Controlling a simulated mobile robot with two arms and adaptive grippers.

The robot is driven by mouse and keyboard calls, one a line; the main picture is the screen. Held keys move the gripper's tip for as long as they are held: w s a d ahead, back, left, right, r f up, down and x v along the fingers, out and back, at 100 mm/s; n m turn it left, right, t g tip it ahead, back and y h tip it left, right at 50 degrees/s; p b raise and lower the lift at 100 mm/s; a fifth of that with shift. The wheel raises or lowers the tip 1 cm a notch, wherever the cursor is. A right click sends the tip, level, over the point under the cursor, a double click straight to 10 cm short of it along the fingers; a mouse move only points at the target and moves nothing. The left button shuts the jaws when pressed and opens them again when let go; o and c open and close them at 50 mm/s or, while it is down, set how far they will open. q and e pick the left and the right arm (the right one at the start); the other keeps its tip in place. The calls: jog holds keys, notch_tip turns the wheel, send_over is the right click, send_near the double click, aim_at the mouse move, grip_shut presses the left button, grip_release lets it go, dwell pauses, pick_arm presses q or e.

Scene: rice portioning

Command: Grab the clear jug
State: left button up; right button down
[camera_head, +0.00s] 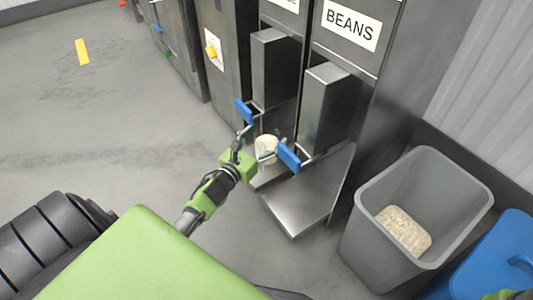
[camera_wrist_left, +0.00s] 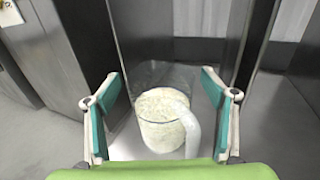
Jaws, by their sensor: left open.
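The clear jug (camera_wrist_left: 160,121) stands on the metal shelf under a dispenser and holds white rice. Its pale handle (camera_wrist_left: 189,133) faces my gripper, slightly right of centre in the left wrist view. In the head view the jug (camera_head: 266,144) is small and partly hidden by my gripper. My left gripper (camera_wrist_left: 161,115) is open, with one teal-padded finger on each side of the jug; I cannot tell whether either touches it. It also shows in the head view (camera_head: 258,146). My right gripper is not clearly visible.
A steel dispenser labelled BEANS (camera_head: 350,25) stands right of the jug, with a blue lever (camera_head: 289,157) and a metal tray (camera_head: 300,204) below. Another blue lever (camera_head: 244,111) is just behind my gripper. A grey bin (camera_head: 369,232) with rice stands at right. Open floor lies left.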

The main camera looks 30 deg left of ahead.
pick_arm(q)
jog(key=shift+w, duration=0.15)
jog(key=c, duration=1.9)
jog(key=shift+r, duration=0.15)
jog(key=shift+c, duration=0.6)
